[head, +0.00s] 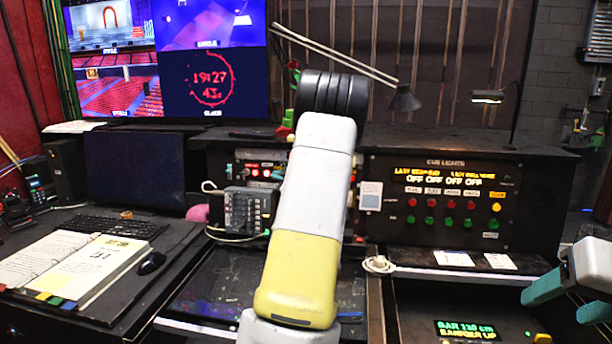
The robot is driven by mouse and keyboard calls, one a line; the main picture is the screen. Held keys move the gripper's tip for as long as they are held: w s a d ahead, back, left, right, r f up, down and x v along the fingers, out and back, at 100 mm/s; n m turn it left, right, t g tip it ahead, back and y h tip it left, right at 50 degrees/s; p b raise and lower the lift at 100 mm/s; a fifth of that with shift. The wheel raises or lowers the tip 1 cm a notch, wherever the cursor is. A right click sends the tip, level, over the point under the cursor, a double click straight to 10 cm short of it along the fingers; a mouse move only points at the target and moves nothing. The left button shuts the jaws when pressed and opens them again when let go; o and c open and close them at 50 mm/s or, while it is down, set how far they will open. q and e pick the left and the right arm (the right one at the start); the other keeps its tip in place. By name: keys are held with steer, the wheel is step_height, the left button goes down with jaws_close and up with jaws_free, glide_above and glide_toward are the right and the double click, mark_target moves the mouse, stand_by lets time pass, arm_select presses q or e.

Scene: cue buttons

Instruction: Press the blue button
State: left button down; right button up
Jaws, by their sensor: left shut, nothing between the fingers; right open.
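I cannot make out a blue button in the head view. The cue lights panel (440,208) on the right shows rows of red and green buttons with yellow ones at its right end. My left arm rises through the middle of the view and covers part of the console; its gripper does not show. My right gripper (570,299) is at the lower right edge, open and empty, with teal fingers apart. It is in front of and below the cue lights panel, near a green-lit display (466,330).
A small grey button box (247,210) stands left of my arm. An open binder (75,265), a keyboard (108,227) and a mouse (151,263) lie on the left desk. A desk lamp (404,98) reaches over the console. White cards (453,258) lie below the panel.

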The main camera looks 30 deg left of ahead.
arm_select(q)
steer(key=shift+s, duration=0.1)
steer(key=shift+s+d+r, duration=0.15)
steer(key=shift+s+d, duration=0.1)
steer(key=shift+s, duration=0.35)
steer(key=shift+s+d+r, duration=0.1)
steer(key=shift+s+d, duration=0.15)
steer(key=shift+s, duration=0.55)
steer(key=shift+s+d+r, duration=0.15)
steer(key=shift+s+d, duration=0.1)
steer(key=shift+s, duration=0.55)
steer(key=shift+s+d+r, duration=0.1)
steer(key=shift+s+d, duration=0.15)
steer(key=shift+s, duration=0.55)
